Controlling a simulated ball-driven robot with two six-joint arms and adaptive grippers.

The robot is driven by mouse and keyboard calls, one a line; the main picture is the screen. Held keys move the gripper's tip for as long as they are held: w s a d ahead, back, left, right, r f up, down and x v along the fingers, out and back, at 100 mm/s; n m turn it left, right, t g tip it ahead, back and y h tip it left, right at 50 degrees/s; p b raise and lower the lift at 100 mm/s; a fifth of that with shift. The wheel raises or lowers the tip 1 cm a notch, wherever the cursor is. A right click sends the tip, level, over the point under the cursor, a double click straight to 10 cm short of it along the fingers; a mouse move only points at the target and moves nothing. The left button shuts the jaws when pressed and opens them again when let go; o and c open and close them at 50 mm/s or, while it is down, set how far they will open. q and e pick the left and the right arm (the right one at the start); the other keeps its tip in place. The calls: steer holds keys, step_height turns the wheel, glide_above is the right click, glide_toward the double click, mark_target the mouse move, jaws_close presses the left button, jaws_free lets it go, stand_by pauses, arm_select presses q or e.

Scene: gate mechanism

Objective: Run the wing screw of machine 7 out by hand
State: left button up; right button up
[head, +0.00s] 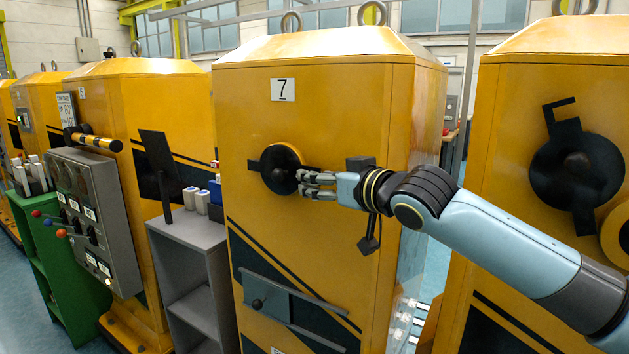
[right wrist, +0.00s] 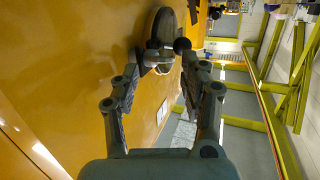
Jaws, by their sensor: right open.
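Machine 7 (head: 315,130) is a yellow cabinet with a "7" plate (head: 283,90) on its front. Below the plate is the wing screw (head: 279,165), a dark round disc with a flat wing sticking out to the left. My right gripper (head: 303,184) is at the disc's right edge, its fingers pointing left. In the right wrist view the right gripper (right wrist: 167,62) is open, with the wing screw's round disc (right wrist: 165,24) just beyond its fingertips. A small dark ball (right wrist: 182,45) shows near the right fingertip. I cannot tell whether the fingers touch anything. My left gripper is not in view.
Machine 7 also carries a dark hanging lever (head: 370,232) below my right wrist and a sliding plate (head: 262,298) lower down. A grey shelf (head: 190,245) and a control box (head: 95,205) stand to the left. Another yellow machine (head: 545,95) stands at right.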

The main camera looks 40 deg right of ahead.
steer(key=shift+w+f, duration=0.2)
steer(key=shift+w, duration=1.05)
